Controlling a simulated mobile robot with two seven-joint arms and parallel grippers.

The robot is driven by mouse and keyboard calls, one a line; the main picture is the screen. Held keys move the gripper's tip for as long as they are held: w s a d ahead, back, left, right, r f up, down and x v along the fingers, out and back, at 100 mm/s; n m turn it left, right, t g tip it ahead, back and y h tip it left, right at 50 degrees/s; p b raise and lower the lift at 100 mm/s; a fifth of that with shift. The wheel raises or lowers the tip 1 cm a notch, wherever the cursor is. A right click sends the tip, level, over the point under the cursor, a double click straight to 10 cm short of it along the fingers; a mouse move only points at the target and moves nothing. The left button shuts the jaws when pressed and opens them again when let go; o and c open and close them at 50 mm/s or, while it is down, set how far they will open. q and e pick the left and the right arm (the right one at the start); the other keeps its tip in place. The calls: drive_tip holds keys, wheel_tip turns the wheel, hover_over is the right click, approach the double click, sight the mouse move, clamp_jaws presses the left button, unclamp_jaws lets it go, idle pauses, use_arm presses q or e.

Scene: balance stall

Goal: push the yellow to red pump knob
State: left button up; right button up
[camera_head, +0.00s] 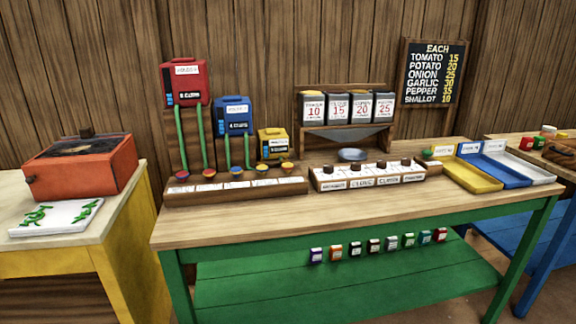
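A row of small round two-coloured pump knobs stands on a wooden block with white labels (240,188) on the left half of the green-legged table. A knob with blue (237,172) is in the middle of the row. The labels are too small to read, so I cannot tell which knob is yellow to red. Behind them stand a red tank (186,82), a blue tank (233,115) and a lower yellow tank (273,143). Neither gripper is in view.
Right of the knobs is a block with dark knobs (368,177) below several labelled hoppers (313,108). Yellow (470,176), blue and white trays lie at the right. An orange box (82,167) stands on the left table. The table's front strip is clear.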

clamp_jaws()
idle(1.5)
